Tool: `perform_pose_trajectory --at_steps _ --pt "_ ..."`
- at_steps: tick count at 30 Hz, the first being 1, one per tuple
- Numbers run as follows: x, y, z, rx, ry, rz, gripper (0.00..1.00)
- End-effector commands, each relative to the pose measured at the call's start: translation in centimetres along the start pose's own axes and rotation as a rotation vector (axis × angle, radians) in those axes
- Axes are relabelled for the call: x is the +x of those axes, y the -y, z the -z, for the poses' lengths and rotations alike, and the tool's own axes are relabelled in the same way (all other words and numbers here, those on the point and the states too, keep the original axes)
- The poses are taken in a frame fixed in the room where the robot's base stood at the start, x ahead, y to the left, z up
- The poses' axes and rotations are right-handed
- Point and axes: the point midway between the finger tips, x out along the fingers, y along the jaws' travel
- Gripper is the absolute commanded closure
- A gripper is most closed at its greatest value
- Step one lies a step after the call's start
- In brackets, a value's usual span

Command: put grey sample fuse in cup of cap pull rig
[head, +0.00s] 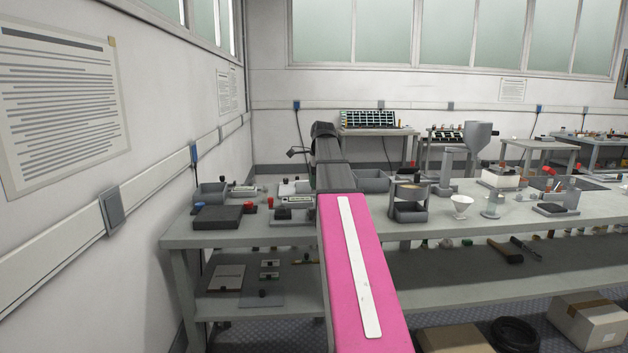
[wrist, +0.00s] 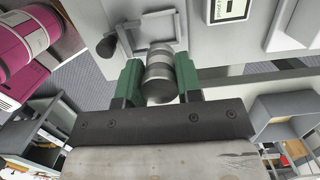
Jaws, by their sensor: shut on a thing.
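The grey sample fuse (wrist: 159,72) is a short banded cylinder in the wrist view. My gripper (wrist: 160,80) has green fingers and is shut on the fuse, one finger on each side. I cannot tell whether the fuse touches the round part. In the head view my pink arm hides the gripper and fuse.
A grey workbench (head: 460,232) holds several small devices. A grey bin (wrist: 287,120) shows at the wrist view's right.

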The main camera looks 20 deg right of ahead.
Motion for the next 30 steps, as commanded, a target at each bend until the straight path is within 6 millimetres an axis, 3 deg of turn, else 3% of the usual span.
perform_pose_trajectory --at_steps 18,30 --pt "5.6 -0.1 0.8 -0.002 0.0 -0.001 0.92" --pt "6.2 0.0 0.9 -0.002 0.0 -0.001 0.92"
